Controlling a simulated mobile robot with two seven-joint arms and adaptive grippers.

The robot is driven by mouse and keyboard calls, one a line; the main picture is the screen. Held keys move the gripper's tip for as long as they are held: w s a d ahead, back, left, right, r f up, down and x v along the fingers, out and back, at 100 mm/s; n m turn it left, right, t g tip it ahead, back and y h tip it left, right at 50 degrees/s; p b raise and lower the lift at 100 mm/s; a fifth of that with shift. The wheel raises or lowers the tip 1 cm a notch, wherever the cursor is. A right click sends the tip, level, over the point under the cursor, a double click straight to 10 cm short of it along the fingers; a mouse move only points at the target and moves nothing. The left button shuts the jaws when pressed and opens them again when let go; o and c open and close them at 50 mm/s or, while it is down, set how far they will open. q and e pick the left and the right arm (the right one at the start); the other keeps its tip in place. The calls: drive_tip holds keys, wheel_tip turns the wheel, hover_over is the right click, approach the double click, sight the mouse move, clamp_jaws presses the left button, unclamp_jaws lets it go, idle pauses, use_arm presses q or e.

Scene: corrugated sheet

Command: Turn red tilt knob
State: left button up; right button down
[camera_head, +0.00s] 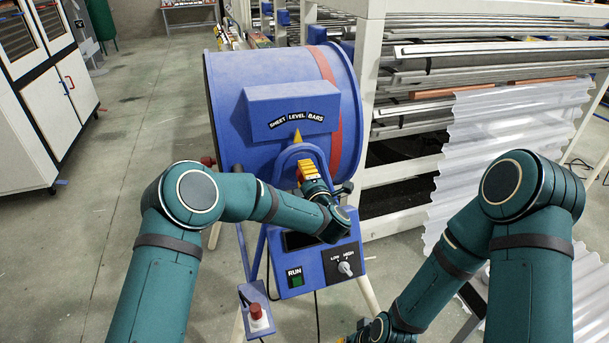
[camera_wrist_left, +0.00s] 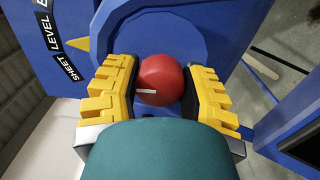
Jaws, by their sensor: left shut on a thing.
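The red tilt knob (camera_wrist_left: 160,80) is a round red ball with a short white mark, on the blue face of the drum machine. My left gripper (camera_head: 308,172) is shut on it, with one yellow ridged finger on each side in the left wrist view. In the head view the knob is hidden behind the gripper. A yellow pointer (camera_head: 297,137) stands just above, under the "SHEET LEVEL BARS" label (camera_head: 297,119); the pointer also shows in the left wrist view (camera_wrist_left: 78,44). My right gripper (camera_head: 372,331) is low at the bottom edge, away from the machine, and partly cut off.
The blue drum (camera_head: 236,100) has a red band. Below it are a control box (camera_head: 318,262) with a green RUN button and a LOW/HIGH switch, and a red button (camera_head: 257,312) on a small blue box. A rack with corrugated sheet (camera_head: 500,130) stands at right.

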use_arm(q)
drive_tip(key=shift+d+r, duration=0.1)
drive_tip(key=shift+r, duration=0.05)
drive_tip(key=o, duration=1.2)
drive_tip(key=v, duration=1.2)
